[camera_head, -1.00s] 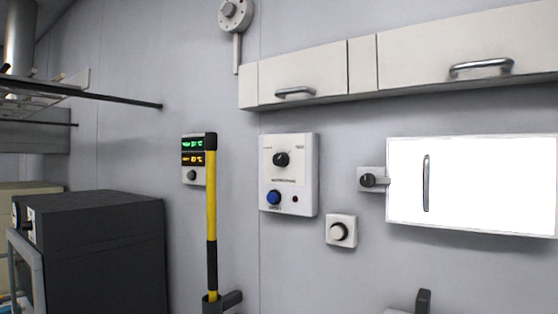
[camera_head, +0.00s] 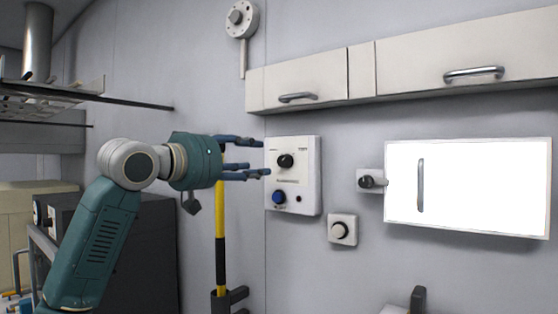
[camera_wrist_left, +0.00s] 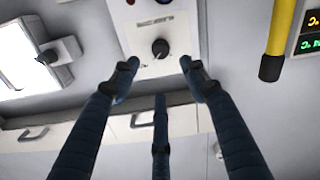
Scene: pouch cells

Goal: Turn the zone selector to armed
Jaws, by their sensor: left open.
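A white wall panel (camera_head: 307,170) carries a black rotary knob (camera_head: 285,161), which looks like the zone selector, with a blue button (camera_head: 279,197) below it. Its lettering is too small to read. My left gripper (camera_head: 262,157) is open at the panel's left edge, its dark blue fingers pointing right toward the knob. In the left wrist view, the panel appears upside down and the knob (camera_wrist_left: 160,48) lies ahead, between the spread fingertips. The fingers look empty and apart from the knob. My right gripper is not in view.
A yellow and black pole (camera_head: 221,230) stands behind my left gripper. A smaller box with a round knob (camera_head: 342,230) is below the panel. A bright white door (camera_head: 470,185) with a latch (camera_head: 368,181) is to the right. Cabinets (camera_head: 300,82) hang above.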

